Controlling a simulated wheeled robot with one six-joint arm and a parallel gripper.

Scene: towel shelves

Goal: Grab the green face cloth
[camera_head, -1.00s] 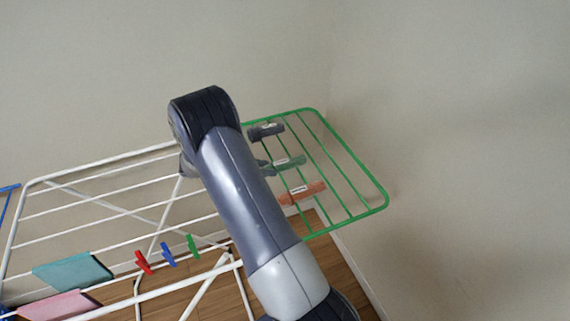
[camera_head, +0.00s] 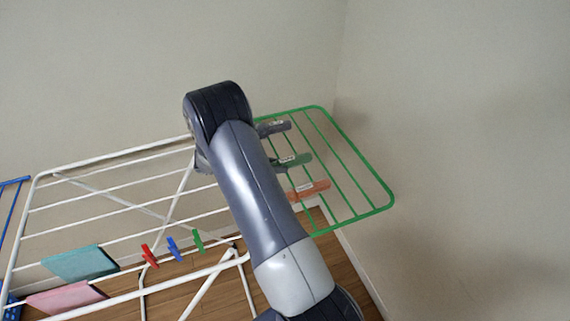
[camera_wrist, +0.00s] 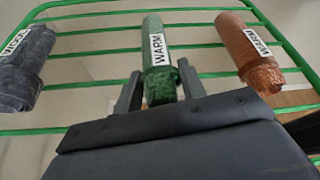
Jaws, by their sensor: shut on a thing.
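The green face cloth (camera_wrist: 157,60) is a rolled dark green cloth with a white label reading "WARM". It lies across the bars of the green rack section, between two other rolls. In the head view the green cloth (camera_head: 297,159) is partly hidden by my arm. My gripper (camera_wrist: 160,86) has one finger on each side of the roll's near end and is shut on it. In the head view the gripper is mostly hidden behind my arm.
A grey roll (camera_wrist: 27,62) lies to the left and an orange roll (camera_wrist: 250,50) to the right, close by. Green bars (camera_head: 352,160) run underneath. The white rack (camera_head: 100,160) holds teal (camera_head: 80,262) and pink (camera_head: 66,297) cloths and several pegs. Walls stand behind.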

